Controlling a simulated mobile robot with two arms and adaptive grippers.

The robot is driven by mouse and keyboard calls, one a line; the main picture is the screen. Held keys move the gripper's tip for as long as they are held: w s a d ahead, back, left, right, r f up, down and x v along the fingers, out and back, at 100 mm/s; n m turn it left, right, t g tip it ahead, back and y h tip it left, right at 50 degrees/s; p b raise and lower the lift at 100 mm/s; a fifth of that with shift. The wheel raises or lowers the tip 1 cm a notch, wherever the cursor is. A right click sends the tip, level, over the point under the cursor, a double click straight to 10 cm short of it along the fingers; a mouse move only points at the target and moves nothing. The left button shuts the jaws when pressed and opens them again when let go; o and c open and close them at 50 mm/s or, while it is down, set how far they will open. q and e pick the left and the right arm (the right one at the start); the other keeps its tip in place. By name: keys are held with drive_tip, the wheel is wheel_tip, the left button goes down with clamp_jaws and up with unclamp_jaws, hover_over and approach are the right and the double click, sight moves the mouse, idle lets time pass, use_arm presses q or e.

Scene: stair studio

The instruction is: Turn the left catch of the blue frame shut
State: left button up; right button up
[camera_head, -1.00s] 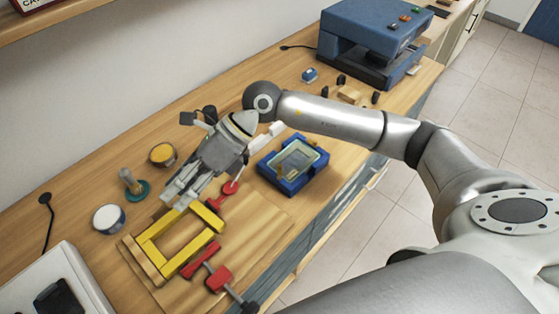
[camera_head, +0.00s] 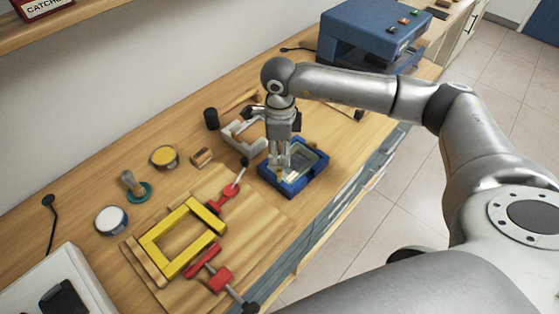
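The blue frame (camera_head: 293,191) lies on the wooden worktop, right of the yellow frame, with a pale panel (camera_head: 301,158) inside it. My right gripper (camera_head: 279,166) points down over the left part of the blue frame, its fingertips close to the left catch. A small brass-coloured bit of that catch shows just under the fingertips; the fingers hide most of it. Whether they touch it, or are open or shut, I cannot tell. My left gripper is out of view.
A yellow frame (camera_head: 156,256) with red clamps (camera_head: 220,279) lies on a board at the left. A pale bracket (camera_head: 236,137) and a black cylinder (camera_head: 211,118) stand behind the gripper. A blue machine (camera_head: 365,35) stands at the back right. The worktop edge runs close in front of the blue frame.

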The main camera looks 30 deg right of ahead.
sight(280, 168)
wheel_tip(280, 168, down, 6)
drive_tip(key=shift+r+p, duration=0.1)
drive_tip(key=shift+p, duration=0.5)
clamp_jaws()
